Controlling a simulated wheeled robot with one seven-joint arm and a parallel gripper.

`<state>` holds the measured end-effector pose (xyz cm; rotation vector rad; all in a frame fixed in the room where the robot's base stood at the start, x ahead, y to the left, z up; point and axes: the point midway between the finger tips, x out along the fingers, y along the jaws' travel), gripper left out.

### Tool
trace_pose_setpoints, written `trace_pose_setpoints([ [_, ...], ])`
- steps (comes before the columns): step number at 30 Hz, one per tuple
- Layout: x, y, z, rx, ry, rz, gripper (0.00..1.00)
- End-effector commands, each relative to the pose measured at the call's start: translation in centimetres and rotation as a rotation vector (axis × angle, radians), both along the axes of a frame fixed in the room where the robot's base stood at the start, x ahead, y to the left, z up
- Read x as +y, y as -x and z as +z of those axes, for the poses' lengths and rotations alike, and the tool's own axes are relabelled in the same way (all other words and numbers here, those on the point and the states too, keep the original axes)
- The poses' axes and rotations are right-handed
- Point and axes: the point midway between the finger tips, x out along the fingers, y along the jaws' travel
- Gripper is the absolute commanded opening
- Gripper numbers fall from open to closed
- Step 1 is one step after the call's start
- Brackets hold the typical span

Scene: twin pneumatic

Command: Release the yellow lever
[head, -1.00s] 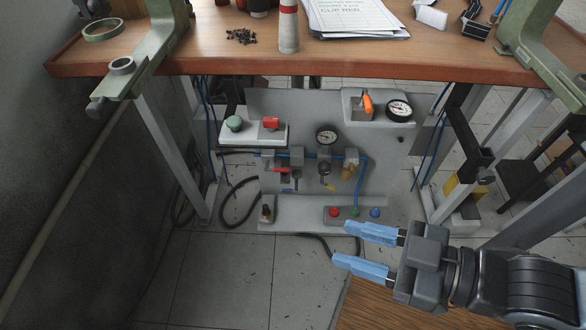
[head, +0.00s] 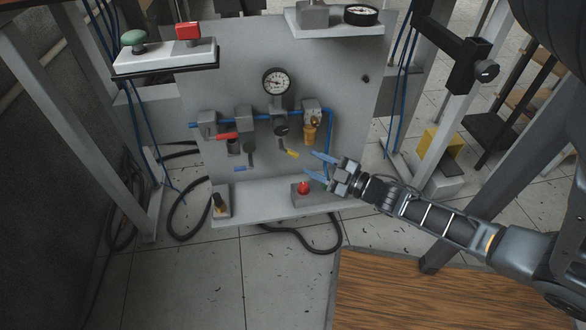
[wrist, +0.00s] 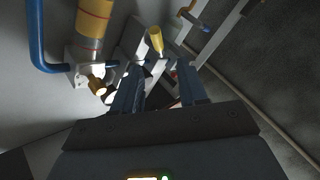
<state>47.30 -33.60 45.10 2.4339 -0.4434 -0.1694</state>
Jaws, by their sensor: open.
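The yellow lever (head: 292,153) is a small tab under the valve body below the gauge on the grey panel. It slants down to the right. In the wrist view the yellow lever (wrist: 156,40) lies just beyond the fingertips, roughly in line with the gap between them. My gripper (head: 317,166) has two blue fingers, apart and empty, pointing left towards the panel. It is right of the lever, with a small gap in the head view. In the wrist view my gripper (wrist: 160,68) shows dark, spread fingers. I cannot tell the exact depth between them and the lever.
An amber bowl (head: 309,134) hangs close above my fingers, with a blue pipe (head: 330,135) beside it. A red lever (head: 227,136) and blue lever (head: 240,169) are to the left. A red button (head: 303,188) sits just below my gripper.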

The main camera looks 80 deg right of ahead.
Motion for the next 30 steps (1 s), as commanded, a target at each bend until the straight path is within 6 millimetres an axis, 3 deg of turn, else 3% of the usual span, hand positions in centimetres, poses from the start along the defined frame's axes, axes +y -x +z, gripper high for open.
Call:
trace_pose_setpoints([
  [1, -0.6, 0.0, -1.2, -0.004, 0.005, -0.01, 0.42],
  [7, -1.5, -0.6, -1.7, -0.007, 0.014, -0.019, 0.42],
  [21, -3.8, -6.5, -1.6, -0.007, 0.012, -0.018, 0.42],
  [30, -4.2, -7.2, -1.5, -0.006, 0.011, -0.02, 0.42],
])
